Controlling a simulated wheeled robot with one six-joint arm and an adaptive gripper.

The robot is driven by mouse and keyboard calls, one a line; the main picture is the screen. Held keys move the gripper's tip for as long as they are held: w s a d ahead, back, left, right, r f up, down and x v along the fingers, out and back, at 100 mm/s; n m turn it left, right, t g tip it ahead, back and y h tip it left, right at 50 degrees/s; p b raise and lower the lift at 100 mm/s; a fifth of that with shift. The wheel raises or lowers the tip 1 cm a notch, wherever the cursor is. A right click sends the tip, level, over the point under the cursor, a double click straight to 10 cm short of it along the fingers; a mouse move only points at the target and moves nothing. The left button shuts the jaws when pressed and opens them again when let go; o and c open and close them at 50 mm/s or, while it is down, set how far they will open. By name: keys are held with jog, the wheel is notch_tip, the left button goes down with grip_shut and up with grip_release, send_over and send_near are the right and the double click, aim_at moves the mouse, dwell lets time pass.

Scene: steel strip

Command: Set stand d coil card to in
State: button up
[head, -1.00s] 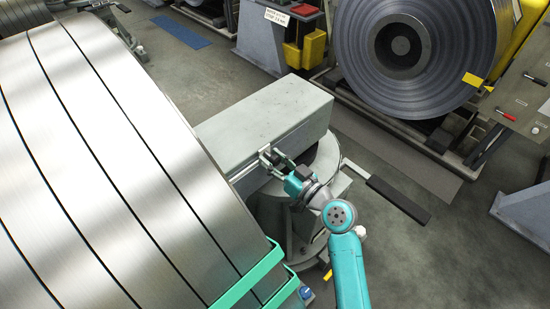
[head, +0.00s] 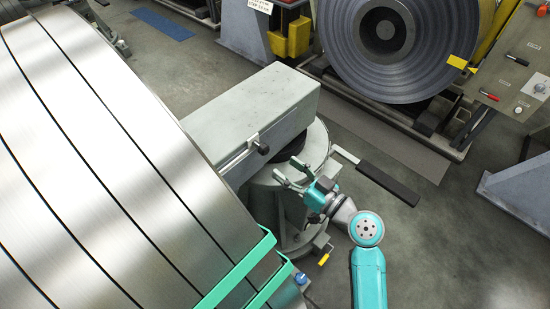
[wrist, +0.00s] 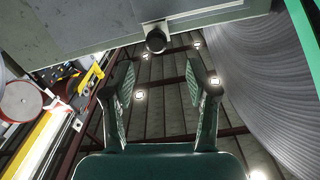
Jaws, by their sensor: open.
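A dark round knob (head: 262,148) sits on a pale bracket on the long side of a grey box-shaped beam (head: 250,110). I see no lettering that names it as the coil card of stand d. The bracket lies along a narrow rail. In the wrist view the knob (wrist: 155,40) shows ahead of and between the fingers, beyond their tips, under the bracket's edge. My gripper (head: 288,171) is open and empty, to the lower right of the knob and apart from it. In the wrist view my gripper (wrist: 160,75) has its fingers spread with nothing between them.
A large silver coil (head: 110,140) with green bands (head: 240,270) fills the left. A round pedestal (head: 268,195) stands under the beam. A black-gripped lever (head: 388,185) sticks out to the right. Another coil (head: 350,40) stands behind. Floor at the right (head: 440,250) is clear.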

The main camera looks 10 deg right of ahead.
jog(key=shift+v, duration=1.2)
